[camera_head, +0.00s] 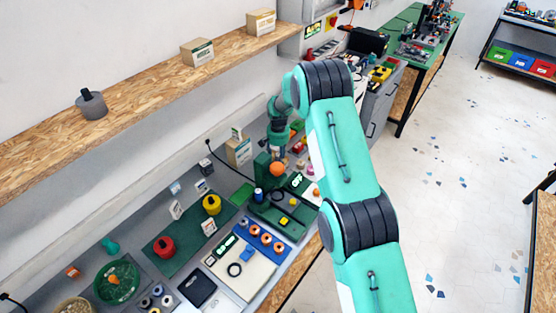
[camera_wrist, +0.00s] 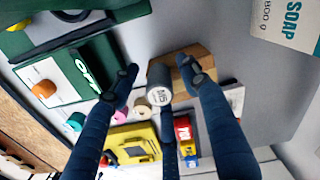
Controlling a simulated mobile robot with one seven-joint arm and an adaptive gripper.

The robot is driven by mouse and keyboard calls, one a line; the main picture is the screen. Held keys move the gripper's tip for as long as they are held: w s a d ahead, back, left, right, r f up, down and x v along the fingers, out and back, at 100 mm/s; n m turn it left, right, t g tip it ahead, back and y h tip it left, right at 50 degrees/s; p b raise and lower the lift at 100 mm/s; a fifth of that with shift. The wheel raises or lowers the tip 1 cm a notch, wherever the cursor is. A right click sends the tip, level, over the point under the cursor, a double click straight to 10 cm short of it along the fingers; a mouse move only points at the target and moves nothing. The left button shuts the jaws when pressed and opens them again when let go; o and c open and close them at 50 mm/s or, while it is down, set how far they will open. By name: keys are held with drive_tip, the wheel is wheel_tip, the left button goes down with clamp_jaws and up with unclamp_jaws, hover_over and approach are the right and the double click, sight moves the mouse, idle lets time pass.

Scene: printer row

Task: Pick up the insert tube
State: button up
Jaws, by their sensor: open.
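A short grey cylinder with a pale, lettered end (camera_wrist: 160,94) lies between my fingertips in the wrist view; it looks like the insert tube, though I cannot read its label clearly. My gripper (camera_wrist: 158,76) is open, with one dark finger on each side of the cylinder and visible gaps between. I cannot tell how far the fingertips are above or beyond it. In the head view my wrist is over the far part of the bench, and the fingers and tube cannot be made out there.
A brown box (camera_wrist: 192,62) is close behind the cylinder. A yellow device (camera_wrist: 132,146) and a red, yellow and blue item (camera_wrist: 184,138) are near the fingers. A green machine (camera_wrist: 82,68) is at left, a soap box (camera_wrist: 286,24) at upper right. Bare grey surface lies at right.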

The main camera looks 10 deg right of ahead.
sight(278, 154)
drive_tip(key=shift+c, duration=0.5)
clamp_jaws()
drive_tip(key=shift+r+b, duration=0.4)
drive_tip(key=shift+r, duration=4.6)
